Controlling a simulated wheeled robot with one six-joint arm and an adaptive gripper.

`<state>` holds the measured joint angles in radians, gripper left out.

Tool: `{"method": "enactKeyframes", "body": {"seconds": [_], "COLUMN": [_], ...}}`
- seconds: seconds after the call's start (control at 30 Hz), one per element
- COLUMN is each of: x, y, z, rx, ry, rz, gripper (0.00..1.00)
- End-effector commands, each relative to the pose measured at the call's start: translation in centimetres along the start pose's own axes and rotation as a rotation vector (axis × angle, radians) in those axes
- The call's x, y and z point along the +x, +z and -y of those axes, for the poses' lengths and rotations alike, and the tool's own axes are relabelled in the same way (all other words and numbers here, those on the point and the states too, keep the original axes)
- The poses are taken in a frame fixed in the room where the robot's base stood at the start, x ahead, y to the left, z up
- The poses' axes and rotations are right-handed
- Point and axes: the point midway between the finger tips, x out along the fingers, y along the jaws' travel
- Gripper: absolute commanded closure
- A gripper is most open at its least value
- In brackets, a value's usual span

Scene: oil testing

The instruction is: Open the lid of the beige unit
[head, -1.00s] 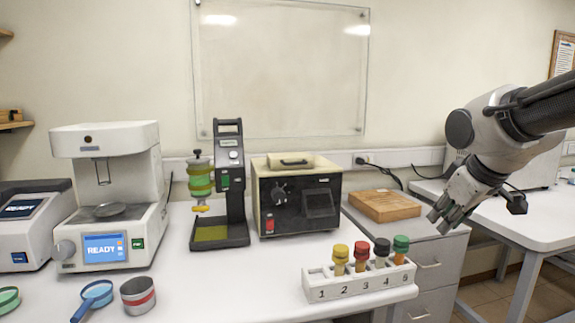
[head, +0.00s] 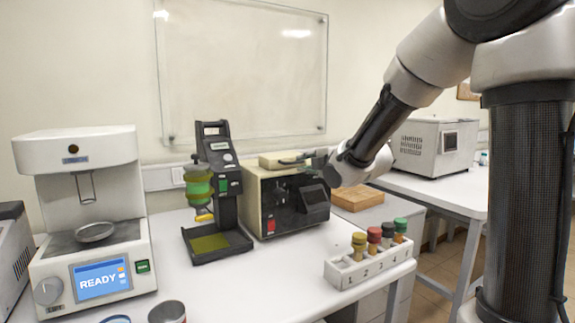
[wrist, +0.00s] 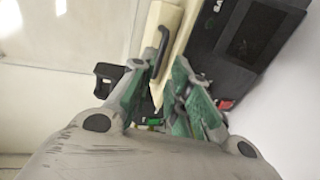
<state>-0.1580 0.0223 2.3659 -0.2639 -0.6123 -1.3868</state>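The beige unit (head: 256,208) has a beige body and a black front, and stands on the white bench. Its lid (head: 272,161) is down on top. The black lid handle (wrist: 161,50) shows in the wrist view. My gripper (head: 318,160) is at the right of the lid, at about the height of its top. In the wrist view my gripper's green fingers (wrist: 160,72) are apart, one on each side of the near end of the handle. I cannot tell whether either finger touches it. The unit's front (wrist: 250,35) is turned in the wrist view.
A black stand (head: 222,185) with green and yellow parts is just left of the unit. A white machine (head: 90,220) is farther left. A numbered rack (head: 352,272) with several capped vials stands in front right. A wooden block (head: 358,198) lies behind my forearm's side.

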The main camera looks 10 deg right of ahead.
Motion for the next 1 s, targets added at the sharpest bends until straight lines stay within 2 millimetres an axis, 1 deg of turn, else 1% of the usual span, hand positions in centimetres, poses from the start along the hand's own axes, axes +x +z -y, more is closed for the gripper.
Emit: {"method": "enactKeyframes", "body": {"seconds": [0.17,0.3,0.4,0.5,0.63,0.83,0.87,0.93,0.97,1.0], "x": [2.2,4.7,6.2,7.2,7.7,7.7,7.7,7.7,7.7,7.7], "y": [-0.1,-0.1,-0.1,-0.1,-0.1,-0.1,-0.1,-0.1,-0.1,-0.1], "z": [0.0,0.0,0.0,0.0,-0.1,-0.1,-0.1,-0.1,-0.1,-0.1], "rx": [-0.008,-0.006,-0.006,-0.006,-0.006,-0.005,-0.005,-0.005,-0.005,-0.005], "ry": [0.003,0.002,0.003,0.003,0.003,0.003,0.003,0.003,0.003,0.003], "rz": [-0.004,-0.003,-0.003,-0.003,-0.002,-0.002,-0.002,-0.002,-0.002,-0.002], "gripper": [0.82,0.82,0.82,0.82,0.82,0.82,0.84,0.96,1.0,1.0]}}
